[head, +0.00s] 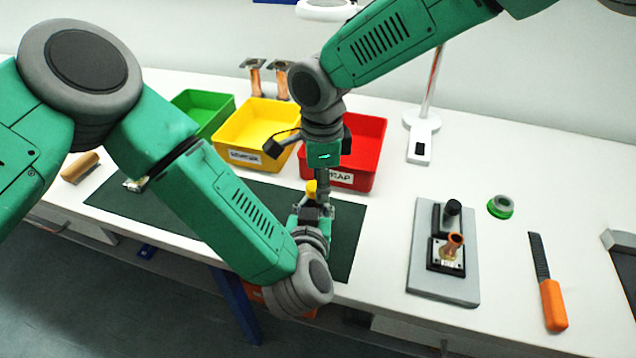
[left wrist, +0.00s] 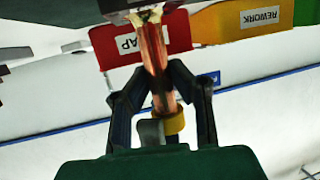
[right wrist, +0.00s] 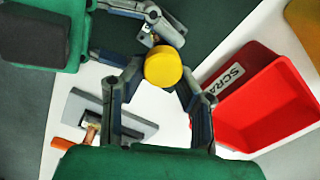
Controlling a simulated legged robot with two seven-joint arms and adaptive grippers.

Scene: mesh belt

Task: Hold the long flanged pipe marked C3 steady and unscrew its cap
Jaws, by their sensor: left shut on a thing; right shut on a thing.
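The long copper flanged pipe (left wrist: 154,50) stands over the dark mat, its flange shown at the top of the left wrist view. Its C3 mark is not readable. The yellow cap (right wrist: 163,65) sits on the pipe's upper end; it also shows in the head view (head: 310,188). My left gripper (left wrist: 160,80) is shut around the pipe below the cap. My right gripper (right wrist: 160,82) comes from above with its fingers shut on the cap's sides. In the head view the arms hide most of the pipe.
Green (head: 205,112), yellow (head: 240,130) and red (head: 365,135) bins stand behind the grippers. Two other flanged pipes (head: 268,80) stand at the back. To the right are a grey plate with a fixture (head: 440,280), a green-based ring (head: 500,206) and an orange-handled tool (head: 553,305).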

